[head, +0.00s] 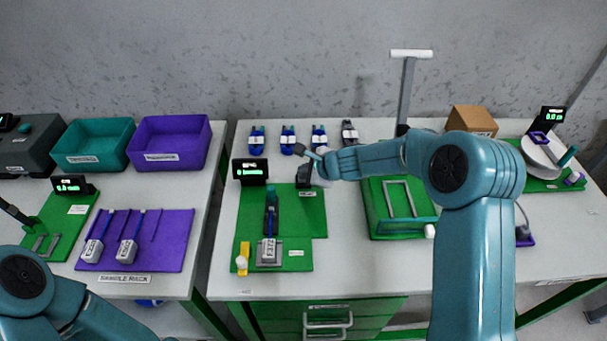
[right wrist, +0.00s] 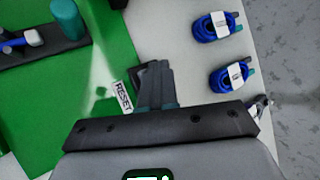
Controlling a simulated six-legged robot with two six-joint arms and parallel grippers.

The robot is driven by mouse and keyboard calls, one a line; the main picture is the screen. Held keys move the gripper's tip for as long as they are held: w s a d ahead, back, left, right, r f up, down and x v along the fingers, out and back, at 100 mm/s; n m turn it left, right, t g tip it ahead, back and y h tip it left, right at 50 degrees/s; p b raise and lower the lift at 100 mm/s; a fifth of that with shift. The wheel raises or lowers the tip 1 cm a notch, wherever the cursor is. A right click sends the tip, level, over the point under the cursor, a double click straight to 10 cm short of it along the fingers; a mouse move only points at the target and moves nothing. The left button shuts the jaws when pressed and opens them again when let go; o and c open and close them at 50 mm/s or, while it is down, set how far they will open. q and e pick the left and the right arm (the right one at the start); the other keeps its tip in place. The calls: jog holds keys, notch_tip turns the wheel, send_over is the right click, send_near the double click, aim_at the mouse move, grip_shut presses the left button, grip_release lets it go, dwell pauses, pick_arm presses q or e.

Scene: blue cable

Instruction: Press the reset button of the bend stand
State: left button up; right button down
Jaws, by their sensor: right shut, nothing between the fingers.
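The bend stand is a green board (head: 315,222) on the middle table, with a small black display (head: 250,172) at its back left. A blue cable with a white tag (head: 269,250) lies along its fixture. A RESET label (head: 307,194) is at the board's back right; it also shows in the right wrist view (right wrist: 123,95). My right gripper (right wrist: 155,72) is shut and empty, its fingertips over a dark block beside that label. The fingers hide most of the block and any button on it; contact cannot be told. My left gripper is out of view.
Several coiled blue cables (head: 256,139) lie behind the stand. Right of it are another green fixture (head: 398,222) and a tall grey post (head: 405,95). A purple cable rack (head: 170,250) and bins (head: 170,143) are on the left table.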

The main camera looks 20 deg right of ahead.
jog(key=shift+r+p, duration=0.85)
jog(key=shift+r, duration=0.05)
notch_tip(320, 180, up, 5)
jog(key=p, duration=0.4)
jog(key=shift+p, duration=0.4)
